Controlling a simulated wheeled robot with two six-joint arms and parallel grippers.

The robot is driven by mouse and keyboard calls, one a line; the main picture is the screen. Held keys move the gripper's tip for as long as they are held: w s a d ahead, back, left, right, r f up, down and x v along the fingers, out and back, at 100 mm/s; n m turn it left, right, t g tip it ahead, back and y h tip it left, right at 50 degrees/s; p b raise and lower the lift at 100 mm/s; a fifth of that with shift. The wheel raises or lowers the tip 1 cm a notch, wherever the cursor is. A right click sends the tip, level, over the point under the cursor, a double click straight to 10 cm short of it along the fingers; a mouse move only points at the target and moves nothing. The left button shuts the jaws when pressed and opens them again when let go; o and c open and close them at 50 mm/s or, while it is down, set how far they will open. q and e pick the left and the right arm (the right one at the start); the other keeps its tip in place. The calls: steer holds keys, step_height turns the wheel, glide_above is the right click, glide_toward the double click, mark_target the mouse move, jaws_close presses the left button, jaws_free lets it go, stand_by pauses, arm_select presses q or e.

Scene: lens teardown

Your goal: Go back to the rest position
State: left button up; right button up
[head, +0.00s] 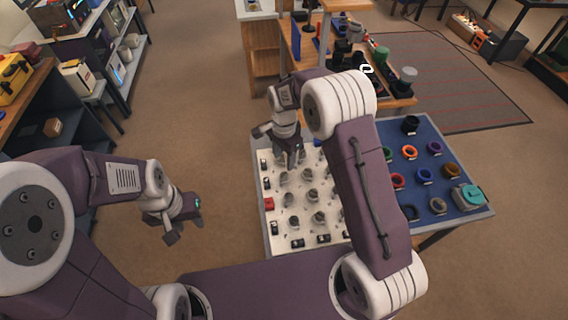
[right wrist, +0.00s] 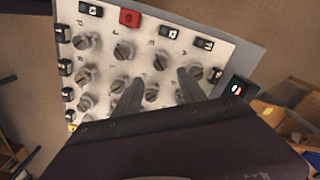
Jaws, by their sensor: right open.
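My right gripper (head: 290,158) is over the upper left part of a white panel (head: 283,243) in the head view. In the right wrist view its two fingers (right wrist: 160,98) are spread apart with nothing between them, above several grey slotted knobs such as this one (right wrist: 124,51). I cannot tell whether the fingertips touch a knob. My right forearm hides part of the panel's right side. My left gripper (head: 184,236) hangs over bare floor to the left of the table; its fingers appear apart and nothing shows between them.
A blue mat (head: 456,139) right of the panel holds several coloured rings and a teal object (head: 468,196). Black switches and a red block (head: 269,204) line the panel edges. A wooden bench (head: 345,78) with clutter stands behind. Shelves (head: 60,120) stand at left; floor between is clear.

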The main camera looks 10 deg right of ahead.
stand_by(0.4)
step_height(320, 180, up, 6)
steer(key=d+t, duration=0.1)
steer(key=d, duration=0.2)
steer(key=s+d+r, duration=0.3)
steer(key=s, duration=0.4)
steer(key=s+d+f+n, duration=0.1)
steer(key=s+f+n, duration=0.2)
steer(key=s+n, duration=0.9)
steer(key=shift+d+f, duration=0.35)
steer(key=shift+f, duration=0.05)
steer(key=shift+s, duration=0.2)
